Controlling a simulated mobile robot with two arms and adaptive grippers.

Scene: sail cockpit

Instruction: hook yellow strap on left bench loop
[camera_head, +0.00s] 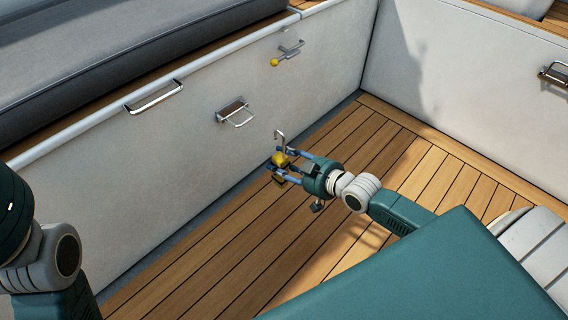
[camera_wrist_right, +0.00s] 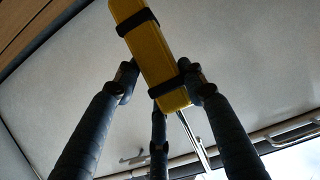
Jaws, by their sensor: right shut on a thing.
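My right gripper (camera_head: 280,166) is shut on the yellow strap (camera_head: 279,158), and its metal hook (camera_head: 279,136) points up above the fingers. In the right wrist view the strap's yellow body (camera_wrist_right: 155,55) with black bands sits between the fingers (camera_wrist_right: 160,85), and a thin metal rod (camera_wrist_right: 191,134) runs down from it. The left bench loop (camera_head: 239,117) is a metal loop on a bracket on the pale bench front. The hook is to the right of and a little below the loop in the head view, apart from it. My left gripper is out of view.
A metal handle (camera_head: 154,98) is at the bench edge, left of the loop. A lever with a yellow knob (camera_head: 274,62) is above right. Another loop (camera_head: 554,77) is on the right bench. The wooden floor (camera_head: 400,155) is clear.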

